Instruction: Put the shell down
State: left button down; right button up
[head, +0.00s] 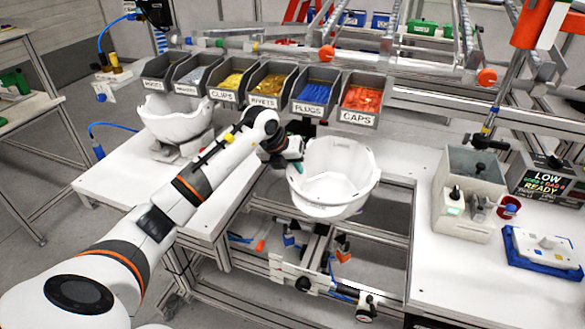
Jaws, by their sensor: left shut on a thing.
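A white helmet shell (333,181) shows in the middle of the head view, its open side up and a little tilted. My left gripper (293,160) is shut on the shell's left rim; its fingertips are partly hidden at the rim. The shell is over the gap between the left and right bench tops, with frame rails and fittings visible below it. A second white shell (176,122) rests on a grey stand (182,150) on the left bench top. My right gripper is not in view.
Labelled bins (359,117) with clips, rivets, plugs and caps line the back of the bench. A grey machine (468,194), a blue-based white device (545,245) and a display (548,180) stand on the right bench (440,275). The left bench (115,180) has bare room at its front.

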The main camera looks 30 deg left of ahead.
pick_arm(q)
jog(key=shift+f, duration=0.75)
jog(key=c, duration=1.2)
grip_release()
jog(key=shift+c, duration=0.2)
jog(key=b+v, duration=0.2)
jog(key=v, duration=1)
